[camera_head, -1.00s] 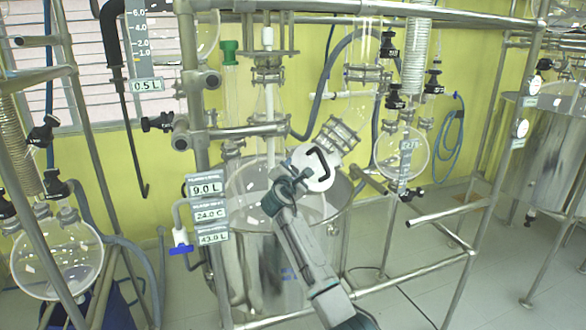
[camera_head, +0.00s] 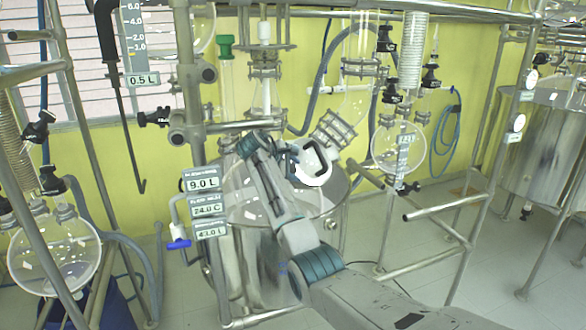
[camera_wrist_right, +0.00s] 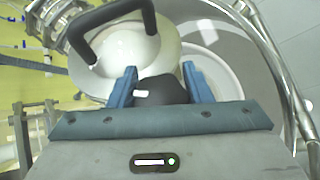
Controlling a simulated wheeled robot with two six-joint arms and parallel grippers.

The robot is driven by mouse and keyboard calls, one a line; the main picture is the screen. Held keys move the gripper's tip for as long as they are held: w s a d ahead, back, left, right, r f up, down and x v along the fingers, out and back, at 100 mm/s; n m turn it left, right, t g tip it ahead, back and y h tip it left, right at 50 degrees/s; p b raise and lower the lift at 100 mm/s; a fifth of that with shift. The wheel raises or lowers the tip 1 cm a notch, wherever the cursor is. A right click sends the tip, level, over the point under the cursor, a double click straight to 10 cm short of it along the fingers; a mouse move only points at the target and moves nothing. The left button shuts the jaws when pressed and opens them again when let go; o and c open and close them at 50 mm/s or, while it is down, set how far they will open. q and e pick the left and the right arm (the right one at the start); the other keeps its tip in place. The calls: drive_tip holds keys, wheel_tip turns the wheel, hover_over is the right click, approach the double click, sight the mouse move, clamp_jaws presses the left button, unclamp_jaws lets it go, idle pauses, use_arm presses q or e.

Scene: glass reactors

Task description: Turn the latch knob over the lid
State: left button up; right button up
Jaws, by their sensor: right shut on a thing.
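The white round lid (camera_head: 313,174) with its black arched handle (camera_head: 326,158) sits on top of the glass reactor vessel (camera_head: 245,207). My right gripper (camera_head: 294,158) is at the left side of the lid. In the right wrist view the lid (camera_wrist_right: 130,48) and handle (camera_wrist_right: 92,50) are just beyond the fingers. There, the blue fingers of my right gripper (camera_wrist_right: 159,76) are on either side of a black latch knob (camera_wrist_right: 162,92) with a small white mark. They are shut on it. In the head view the knob is hidden by the hand. My left gripper is not in view.
Metal frame tubes (camera_head: 190,110) and the display panels (camera_head: 203,184) stand close left of my right arm. A round glass flask (camera_head: 398,150) hangs to the right. A steel tank (camera_head: 540,140) stands far right. Open floor lies at lower right.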

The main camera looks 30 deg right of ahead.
drive_tip(key=m+g+y, duration=0.2)
drive_tip(key=m+y, duration=0.1)
drive_tip(key=shift+s+a+g, duration=0.1)
drive_tip(key=shift+s+g, duration=0.1)
drive_tip(key=shift+g, duration=0.1)
drive_tip(key=shift+s+a+f+m+g+y, duration=0.1)
drive_tip(key=shift+m+g+y, duration=0.25)
drive_tip(key=shift+y, duration=0.25)
drive_tip(key=shift+a+f+m+g+y, duration=0.1)
drive_tip(key=shift+m+g+y, duration=0.15)
drive_tip(key=shift+m+y, duration=0.3)
drive_tip(key=shift+f, duration=0.1)
drive_tip(key=o, duration=0.7)
